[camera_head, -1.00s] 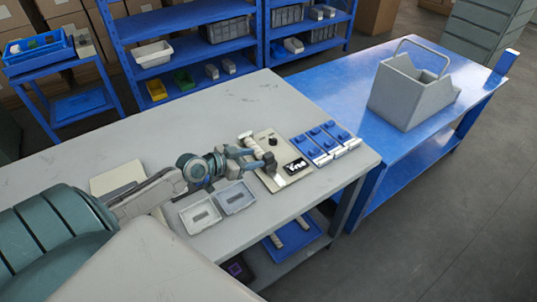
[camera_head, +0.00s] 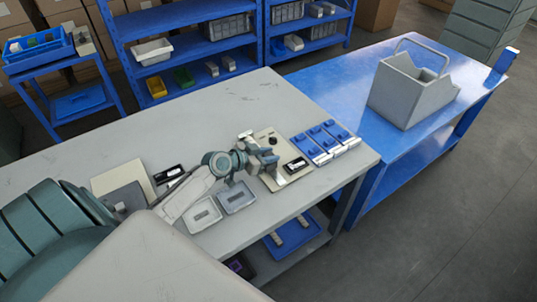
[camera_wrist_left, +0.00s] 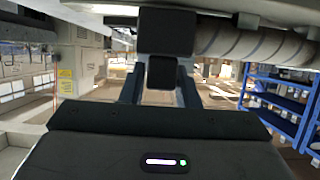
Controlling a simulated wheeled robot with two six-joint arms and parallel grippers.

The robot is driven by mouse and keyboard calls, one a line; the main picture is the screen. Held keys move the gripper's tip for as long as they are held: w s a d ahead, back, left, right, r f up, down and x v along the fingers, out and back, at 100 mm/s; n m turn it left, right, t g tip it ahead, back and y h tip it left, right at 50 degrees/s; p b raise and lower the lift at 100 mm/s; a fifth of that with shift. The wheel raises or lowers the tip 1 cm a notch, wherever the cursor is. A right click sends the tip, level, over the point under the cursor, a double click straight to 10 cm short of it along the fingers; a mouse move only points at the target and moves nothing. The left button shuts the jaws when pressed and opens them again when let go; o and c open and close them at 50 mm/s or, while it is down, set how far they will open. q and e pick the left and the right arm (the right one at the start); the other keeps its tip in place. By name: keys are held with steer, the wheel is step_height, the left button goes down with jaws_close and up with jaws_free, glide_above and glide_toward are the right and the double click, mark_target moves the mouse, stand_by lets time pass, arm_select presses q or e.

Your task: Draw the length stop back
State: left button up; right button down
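My left gripper (camera_head: 268,160) is low over the beige machine plate (camera_head: 262,133) on the grey bench. In the left wrist view its two fingers (camera_wrist_left: 160,92) stand apart, one on each side of a small black block (camera_wrist_left: 162,73). I cannot tell whether they touch it. A larger black block (camera_wrist_left: 167,30) is just above it, beside a pale ribbed cylinder (camera_wrist_left: 245,42). I cannot tell for certain which part is the length stop; the gripper hides part of the plate. A black knob (camera_head: 271,141) and a dark display (camera_head: 295,165) show on the plate. My right gripper is not in view.
Several blue-and-white units (camera_head: 322,140) stand right of the plate. Two shallow grey trays (camera_head: 237,197) lie near the bench's front edge. A dark labelled block (camera_head: 168,174) lies left of my arm. The bench's back is clear.

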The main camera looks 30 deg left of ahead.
arm_select(q)
jaws_close()
steer(key=shift+s+d, duration=0.25)
steer(key=shift+d, duration=0.3)
steer(key=shift+s+d, duration=0.25)
steer(key=shift+d, duration=0.3)
steer(key=shift+a+f, duration=0.1)
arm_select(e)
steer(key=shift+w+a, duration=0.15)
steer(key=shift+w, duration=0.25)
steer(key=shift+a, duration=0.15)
arm_select(q)
steer(key=shift+o, duration=1.2)
jaws_free()
steer(key=shift+o, duration=1.2)
steer(key=shift+d, duration=0.2)
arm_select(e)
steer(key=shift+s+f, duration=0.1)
